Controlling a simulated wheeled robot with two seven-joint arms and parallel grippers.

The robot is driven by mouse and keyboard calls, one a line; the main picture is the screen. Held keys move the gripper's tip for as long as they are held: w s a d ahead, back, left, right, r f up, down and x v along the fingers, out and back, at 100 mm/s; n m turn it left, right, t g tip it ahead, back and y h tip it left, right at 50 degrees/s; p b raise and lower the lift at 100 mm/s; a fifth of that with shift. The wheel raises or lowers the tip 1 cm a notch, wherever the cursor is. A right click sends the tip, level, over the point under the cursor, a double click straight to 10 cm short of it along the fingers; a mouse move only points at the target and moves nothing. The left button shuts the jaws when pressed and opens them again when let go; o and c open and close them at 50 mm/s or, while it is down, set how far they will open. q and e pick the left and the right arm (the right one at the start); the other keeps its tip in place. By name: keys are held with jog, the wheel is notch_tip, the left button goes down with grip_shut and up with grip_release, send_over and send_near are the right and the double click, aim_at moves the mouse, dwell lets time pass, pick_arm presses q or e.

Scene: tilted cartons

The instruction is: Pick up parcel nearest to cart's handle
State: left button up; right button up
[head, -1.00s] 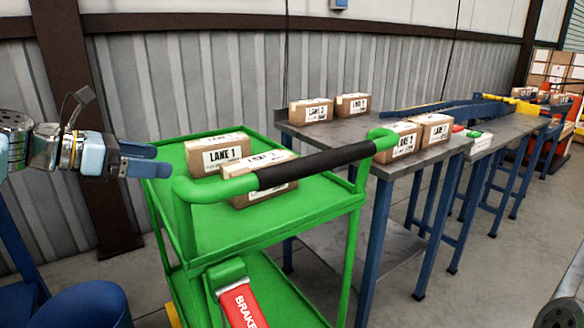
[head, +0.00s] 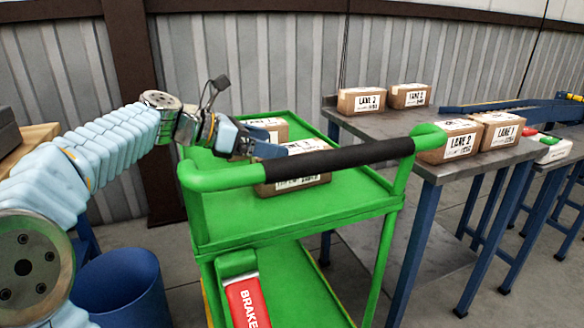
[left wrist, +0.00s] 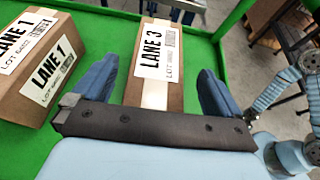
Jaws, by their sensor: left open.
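The green cart (head: 220,222) has a black-gripped handle (head: 335,158) along its near side. The parcel nearest the handle (head: 297,184), a brown carton, lies on the top tray, partly hidden by the handle. In the left wrist view this carton (left wrist: 154,92) reads LANE 3. A second carton (head: 275,130), labelled LANE 1 in the left wrist view (left wrist: 38,62), lies farther back. My left gripper (head: 268,149) is open above the tray. In the left wrist view its blue fingers (left wrist: 158,78) stand on either side of the LANE 3 carton; contact is unclear. My right gripper is out of view.
A grey table (head: 372,126) to the right holds several LANE cartons, including a near one (head: 447,143). A blue bin (head: 122,290) stands at left. The corrugated wall is behind.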

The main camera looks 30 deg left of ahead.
aim_at(313, 145)
pick_arm(q)
jog(key=x, duration=0.4)
jog(key=shift+w+f, duration=0.2)
jog(key=shift+f, duration=0.2)
jog(key=c, duration=1.2)
